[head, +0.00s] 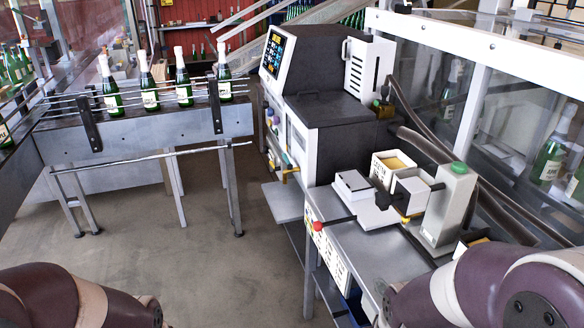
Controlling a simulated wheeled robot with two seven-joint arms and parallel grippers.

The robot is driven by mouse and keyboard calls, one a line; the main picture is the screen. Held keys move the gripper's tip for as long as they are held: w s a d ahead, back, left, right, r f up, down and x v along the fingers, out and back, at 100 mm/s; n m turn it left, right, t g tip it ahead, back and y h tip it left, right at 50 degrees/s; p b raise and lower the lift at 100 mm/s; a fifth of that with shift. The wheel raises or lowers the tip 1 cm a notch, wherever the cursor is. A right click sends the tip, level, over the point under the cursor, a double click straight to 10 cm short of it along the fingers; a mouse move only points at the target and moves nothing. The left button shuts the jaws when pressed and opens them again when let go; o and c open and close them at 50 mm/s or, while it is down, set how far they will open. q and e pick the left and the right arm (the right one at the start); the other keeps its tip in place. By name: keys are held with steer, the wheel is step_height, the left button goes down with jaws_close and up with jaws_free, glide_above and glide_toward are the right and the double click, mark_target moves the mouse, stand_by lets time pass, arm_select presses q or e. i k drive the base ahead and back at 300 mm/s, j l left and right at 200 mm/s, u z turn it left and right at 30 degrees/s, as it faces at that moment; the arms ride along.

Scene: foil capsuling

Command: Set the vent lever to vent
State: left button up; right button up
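A lever with a red ball knob (318,225) sticks out to the left from a small grey and white device on the metal bench. A small yellow handle (291,170) shows on the front of the black and white machine (325,125). I cannot tell from any marking which of these is the vent lever, or how it is set. My two arms come in at the lower left and lower right corners. Neither gripper shows in the head view.
Several green bottles with white tops (182,80) stand on a railed conveyor (150,128) at the left. A grey post with a green button (459,168) and a cream box (393,164) stand on the bench (375,257). Open floor (210,250) lies between conveyor and bench.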

mark_target(279, 169)
steer(key=i+j, duration=0.15)
steer(key=i, duration=0.5)
steer(key=i+j, duration=0.4)
steer(key=i, duration=0.35)
steer(key=i+j+z, duration=0.15)
steer(key=i+j, duration=0.3)
steer(key=i, duration=0.3)
steer(key=i+j, duration=0.5)
steer(key=i, duration=0.25)
steer(key=i+j+z, duration=0.15)
steer(key=i+j, duration=0.35)
steer(key=i, duration=0.2)
